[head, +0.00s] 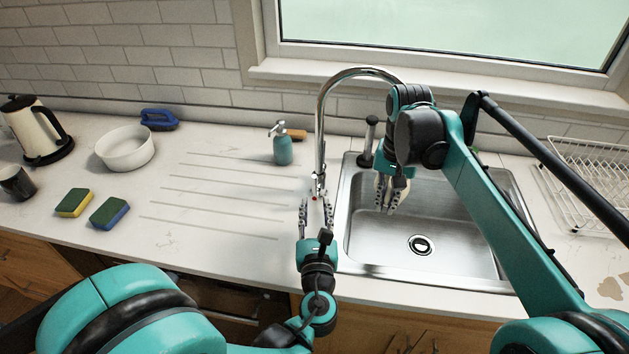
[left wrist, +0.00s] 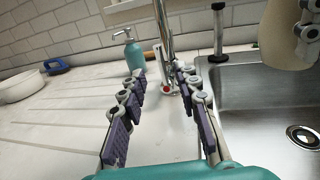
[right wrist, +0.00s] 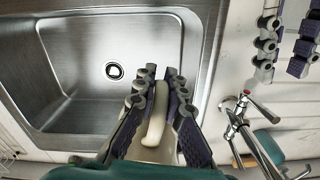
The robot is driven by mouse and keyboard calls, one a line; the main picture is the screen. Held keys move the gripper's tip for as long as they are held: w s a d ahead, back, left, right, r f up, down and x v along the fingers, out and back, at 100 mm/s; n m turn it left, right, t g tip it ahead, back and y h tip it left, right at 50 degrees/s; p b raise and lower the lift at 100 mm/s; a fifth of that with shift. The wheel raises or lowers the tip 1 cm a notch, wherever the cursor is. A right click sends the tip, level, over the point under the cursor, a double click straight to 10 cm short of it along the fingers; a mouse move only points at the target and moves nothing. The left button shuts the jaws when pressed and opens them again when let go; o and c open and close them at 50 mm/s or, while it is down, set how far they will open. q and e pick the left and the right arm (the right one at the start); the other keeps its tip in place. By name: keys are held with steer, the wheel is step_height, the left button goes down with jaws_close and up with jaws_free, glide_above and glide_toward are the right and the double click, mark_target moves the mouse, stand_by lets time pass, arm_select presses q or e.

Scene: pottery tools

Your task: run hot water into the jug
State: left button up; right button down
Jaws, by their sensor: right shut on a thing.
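The cream jug (left wrist: 284,32) is over the left part of the sink, mostly hidden behind my right gripper (head: 392,200) in the head view. My right gripper is shut on its handle (right wrist: 155,118), which shows between the fingers in the right wrist view. The chrome tap (head: 320,125) stands at the sink's left edge, its spout arching toward the jug. A red mark (left wrist: 166,88) shows at the tap's base. My left gripper (head: 317,208) is open, its fingers on either side of the tap's base, with nothing clearly held. I see no water running.
The steel sink (head: 455,265) has a drain in its floor. A teal soap bottle (head: 282,148) and a brush (head: 297,134) stand behind the tap. A kettle (head: 30,125), white bowl (head: 125,148) and sponges (head: 109,213) are at left. A dish rack (head: 590,180) is at right.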

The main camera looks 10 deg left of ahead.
mark_target(315, 183)
arm_select(q)
steer(key=w, duration=0.3)
steer(key=w+a, duration=0.1)
steer(key=w, duration=0.2)
steer(key=w+a, duration=0.1)
steer(key=w, duration=0.2)
steer(key=shift+w, duration=0.25)
jaws_close()
